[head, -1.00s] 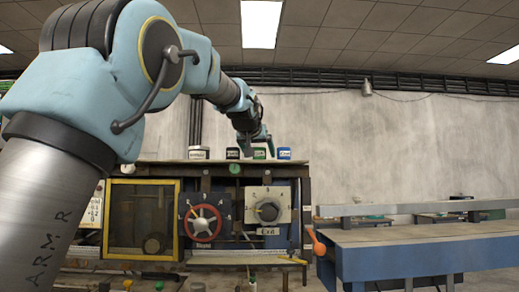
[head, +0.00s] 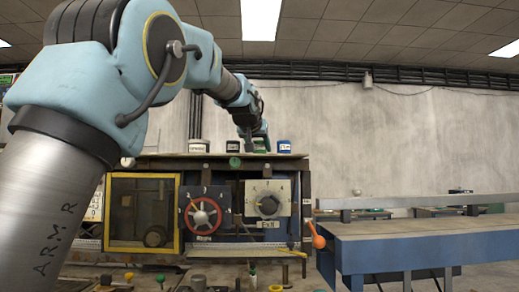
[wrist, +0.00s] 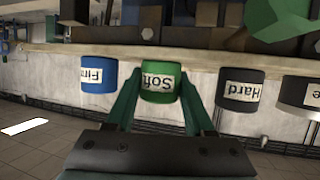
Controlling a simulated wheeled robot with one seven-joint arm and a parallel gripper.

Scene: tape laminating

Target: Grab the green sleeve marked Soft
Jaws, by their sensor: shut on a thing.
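The green sleeve marked Soft (wrist: 160,82) sits between the two green fingers of my gripper (wrist: 158,98) in the wrist view, which shows the scene upside down. The fingers lie along its left and right sides, shut on it. The sleeve is level with its neighbours along the shelf edge; whether it still touches the shelf is not clear. In the head view my gripper (head: 257,141) is at the row of sleeves on top of the machine, and its fingers largely cover the green sleeve.
A blue sleeve (wrist: 98,75) marked Firm stands on one side. Below are a red handwheel (head: 203,216) and a dial (head: 268,206). A blue-sided bench (head: 420,245) stands at right.

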